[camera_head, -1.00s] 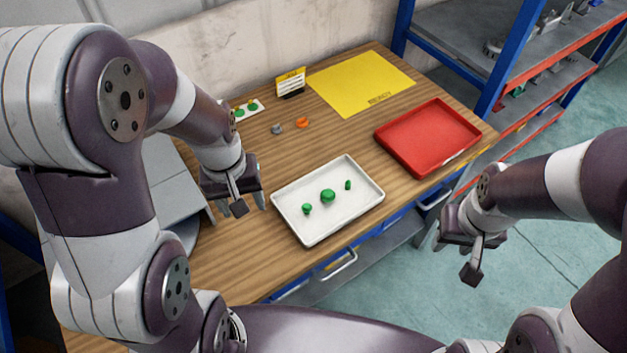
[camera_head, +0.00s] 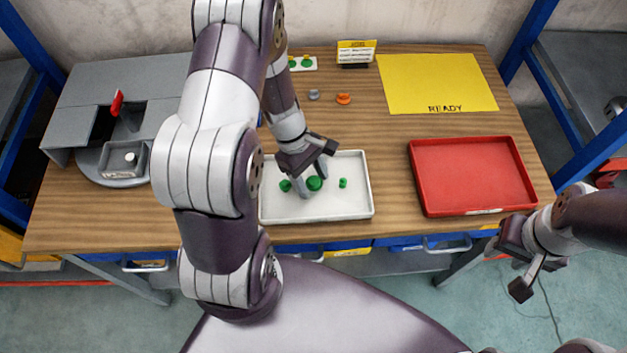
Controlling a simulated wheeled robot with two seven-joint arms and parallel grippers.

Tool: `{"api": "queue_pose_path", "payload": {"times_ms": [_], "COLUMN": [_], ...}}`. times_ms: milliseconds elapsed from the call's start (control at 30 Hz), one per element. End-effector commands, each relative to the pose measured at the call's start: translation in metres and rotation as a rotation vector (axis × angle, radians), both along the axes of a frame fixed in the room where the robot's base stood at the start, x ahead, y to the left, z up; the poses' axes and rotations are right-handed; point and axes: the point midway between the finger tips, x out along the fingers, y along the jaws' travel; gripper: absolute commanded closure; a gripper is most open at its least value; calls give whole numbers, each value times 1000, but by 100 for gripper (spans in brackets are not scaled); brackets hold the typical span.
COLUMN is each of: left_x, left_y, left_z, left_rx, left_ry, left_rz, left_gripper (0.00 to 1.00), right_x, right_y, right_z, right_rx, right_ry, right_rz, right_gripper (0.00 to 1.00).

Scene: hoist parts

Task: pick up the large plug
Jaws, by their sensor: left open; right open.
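The large plug is the biggest of the green pieces, a round green plug (camera_head: 314,184) in the middle of the white tray (camera_head: 350,207). A smaller green plug (camera_head: 285,186) lies to its left and another small green plug (camera_head: 343,183) to its right, in the same tray. My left gripper (camera_head: 312,188) is open, low over the tray, with its fingers around or just above the large plug; I cannot tell whether they touch it. My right gripper (camera_head: 522,270) is open and empty, off the table's front right corner.
A red tray (camera_head: 470,175) stands on the right of the wooden table (camera_head: 110,217). A yellow READY mat (camera_head: 435,84) lies behind it. A grey ring (camera_head: 314,95), an orange ring (camera_head: 343,99) and a job sign (camera_head: 355,53) are at the back. A grey fixture (camera_head: 120,120) stands left.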

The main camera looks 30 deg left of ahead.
Motion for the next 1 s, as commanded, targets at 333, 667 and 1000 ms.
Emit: {"api": "queue_pose_path", "payload": {"times_ms": [333, 667, 1000], "left_x": [0, 1, -8], "left_y": [0, 0, -6], "left_z": [0, 2, 47], "left_rx": [1, 0, -1], "left_ry": [-2, -3, -3], "left_rz": [-1, -1, -2], "left_gripper": [88, 88, 88], "right_x": [0, 0, 0], "right_y": [0, 0, 0], "right_z": [0, 0, 0], "right_rx": [0, 0, 0], "right_ry": [0, 0, 0], "right_rz": [0, 0, 0], "right_gripper": [57, 57, 57]}}
